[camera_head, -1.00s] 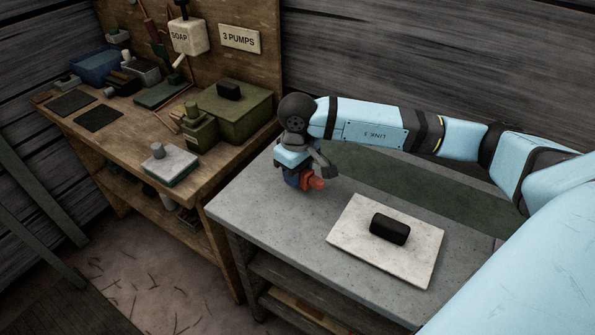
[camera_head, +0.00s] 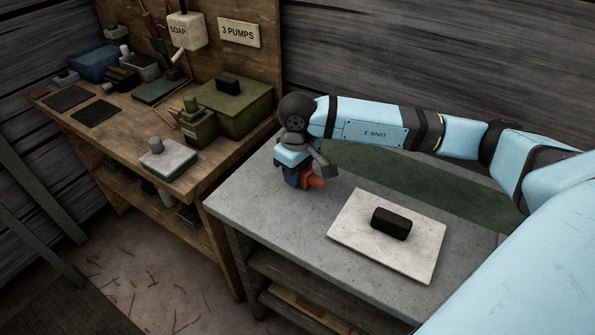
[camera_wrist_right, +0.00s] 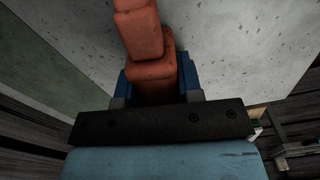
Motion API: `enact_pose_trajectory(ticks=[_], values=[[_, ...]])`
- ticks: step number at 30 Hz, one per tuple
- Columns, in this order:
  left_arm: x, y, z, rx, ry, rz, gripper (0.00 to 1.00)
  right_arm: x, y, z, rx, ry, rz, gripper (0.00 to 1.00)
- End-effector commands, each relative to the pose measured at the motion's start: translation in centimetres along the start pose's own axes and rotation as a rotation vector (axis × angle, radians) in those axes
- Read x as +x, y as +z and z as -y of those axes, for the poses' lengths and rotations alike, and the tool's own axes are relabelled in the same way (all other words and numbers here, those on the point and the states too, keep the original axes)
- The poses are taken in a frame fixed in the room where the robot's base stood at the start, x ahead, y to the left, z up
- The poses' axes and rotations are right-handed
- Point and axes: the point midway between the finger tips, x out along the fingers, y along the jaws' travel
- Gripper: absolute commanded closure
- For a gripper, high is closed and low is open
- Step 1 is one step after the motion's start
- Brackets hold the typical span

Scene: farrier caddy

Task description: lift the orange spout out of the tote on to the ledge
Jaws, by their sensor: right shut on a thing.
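The orange spout (camera_head: 314,182) shows at my right gripper (camera_head: 302,180), at the back left part of the grey table. In the right wrist view the spout (camera_wrist_right: 152,70) sits between the two blue fingers of the gripper (camera_wrist_right: 155,92), which is shut on it. The spout's upper part reaches toward the top of that view. I cannot tell whether the spout touches the tabletop or hangs just above it. I cannot make out for sure which thing is the tote or which is the ledge. My left gripper is not in view.
The grey table (camera_head: 262,205) holds a pale board (camera_head: 350,240) with a black block (camera_head: 391,223). A dark green strip (camera_head: 400,178) runs along its back. The wooden bench (camera_head: 135,132) at left holds a green box (camera_head: 245,103), a blue bin (camera_head: 97,66) and several small things.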

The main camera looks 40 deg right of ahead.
Motion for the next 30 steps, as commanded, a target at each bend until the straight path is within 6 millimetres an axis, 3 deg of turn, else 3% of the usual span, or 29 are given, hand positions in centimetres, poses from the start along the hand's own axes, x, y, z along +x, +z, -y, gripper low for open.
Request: enact_pose_trajectory(ticks=[7,8,12,28,30], values=[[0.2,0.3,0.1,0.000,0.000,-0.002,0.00,0.4,0.0,0.0,0.000,0.000,0.000,1.00],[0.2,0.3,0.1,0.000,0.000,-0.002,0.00,0.4,0.0,0.0,0.000,0.000,0.000,0.64],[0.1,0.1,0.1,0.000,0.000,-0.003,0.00,0.3,0.0,0.0,0.000,0.000,0.000,0.37],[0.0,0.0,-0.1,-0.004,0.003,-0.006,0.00,0.4,0.0,0.0,0.000,0.000,0.000,0.37],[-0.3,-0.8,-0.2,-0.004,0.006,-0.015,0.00,-0.8,-0.1,-0.1,0.000,0.001,-0.004,0.37]])
